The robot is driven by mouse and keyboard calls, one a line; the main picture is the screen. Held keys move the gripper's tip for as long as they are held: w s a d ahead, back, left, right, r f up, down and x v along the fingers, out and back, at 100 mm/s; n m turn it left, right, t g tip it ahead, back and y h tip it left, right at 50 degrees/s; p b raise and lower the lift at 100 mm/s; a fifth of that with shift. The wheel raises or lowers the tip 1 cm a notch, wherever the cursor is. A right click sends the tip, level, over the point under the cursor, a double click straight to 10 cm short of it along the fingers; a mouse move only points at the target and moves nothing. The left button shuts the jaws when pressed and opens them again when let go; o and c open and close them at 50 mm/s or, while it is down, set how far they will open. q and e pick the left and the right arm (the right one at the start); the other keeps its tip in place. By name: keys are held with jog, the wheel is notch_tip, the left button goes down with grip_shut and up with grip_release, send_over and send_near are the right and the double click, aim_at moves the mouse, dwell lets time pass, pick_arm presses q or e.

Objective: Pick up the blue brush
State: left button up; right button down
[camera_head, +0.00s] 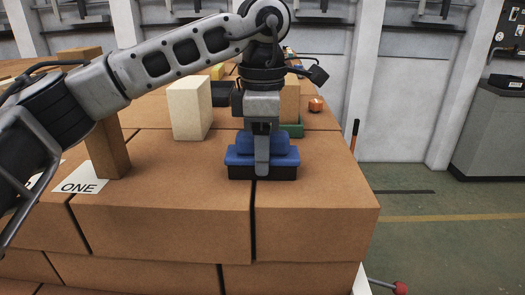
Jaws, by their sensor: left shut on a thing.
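The blue brush (240,157) has a blue top and a dark base. It stands near the front of the brown box surface (180,190), right of the middle. My left gripper (262,160) comes down on it from above and is shut on its blue top. One finger shows in front of the brush; the other is hidden behind. The brush's base appears to be at the surface, and I cannot tell whether it is lifted. My right gripper is not in view.
A cream block (189,108) stands left of the gripper. A tall brown block (107,148) stands further left, by a card reading ONE (80,184). A green object (293,130), a tan block (290,100) and an orange item (316,104) sit behind. Front surface is clear.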

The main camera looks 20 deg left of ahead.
pick_arm(q)
jog(key=shift+r, duration=0.65)
jog(key=s+d+r, duration=0.2)
jog(key=s+r, duration=0.9)
jog(key=s, duration=0.3)
jog(key=shift+r+b, duration=0.35)
jog(key=shift+d, duration=0.1)
jog(key=shift+o, duration=0.9)
